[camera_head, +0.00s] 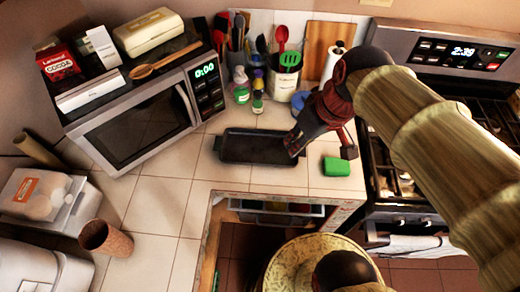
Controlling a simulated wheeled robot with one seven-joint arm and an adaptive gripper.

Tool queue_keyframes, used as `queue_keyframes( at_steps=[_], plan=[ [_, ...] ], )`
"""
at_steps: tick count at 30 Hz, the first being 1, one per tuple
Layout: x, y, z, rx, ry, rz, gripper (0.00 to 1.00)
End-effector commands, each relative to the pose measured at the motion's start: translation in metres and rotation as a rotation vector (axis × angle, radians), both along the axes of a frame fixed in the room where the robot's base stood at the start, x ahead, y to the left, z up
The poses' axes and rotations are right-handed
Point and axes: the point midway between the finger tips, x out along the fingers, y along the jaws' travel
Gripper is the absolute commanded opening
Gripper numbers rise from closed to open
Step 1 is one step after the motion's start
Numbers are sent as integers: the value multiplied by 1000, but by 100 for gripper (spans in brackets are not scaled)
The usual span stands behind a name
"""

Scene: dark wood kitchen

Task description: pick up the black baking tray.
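The black baking tray (252,147) lies flat on the tiled counter, in front of the utensil holders and right of the microwave. It is a dark, shallow rectangle. My gripper (321,149) hangs over the counter at the tray's right end, with its fingers spread apart and nothing seen between them. Its left finger overlaps the tray's right end in the picture and hides part of it. I cannot tell whether that finger touches the tray.
A green block (336,167) lies just below my gripper. Small bottles (257,92) and a utensil crock (284,80) stand behind the tray. The microwave (145,115) is at left, the stove (400,185) at right. Counter left of the tray is clear.

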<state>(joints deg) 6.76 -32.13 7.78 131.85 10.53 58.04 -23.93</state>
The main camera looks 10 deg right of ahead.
Motion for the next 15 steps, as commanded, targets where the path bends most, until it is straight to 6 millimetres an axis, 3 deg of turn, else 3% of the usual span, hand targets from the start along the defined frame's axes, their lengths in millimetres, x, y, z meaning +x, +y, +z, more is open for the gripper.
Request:
queue_keyframes(
  at_steps=[5, 9, 15],
  plan=[
    [31, -2, -29, 83, 94, 146, 24],
    [68, -7, -61, 214, 130, 315, 24],
    [122, -27, -111, 434, 51, 541, 24]
  ],
)
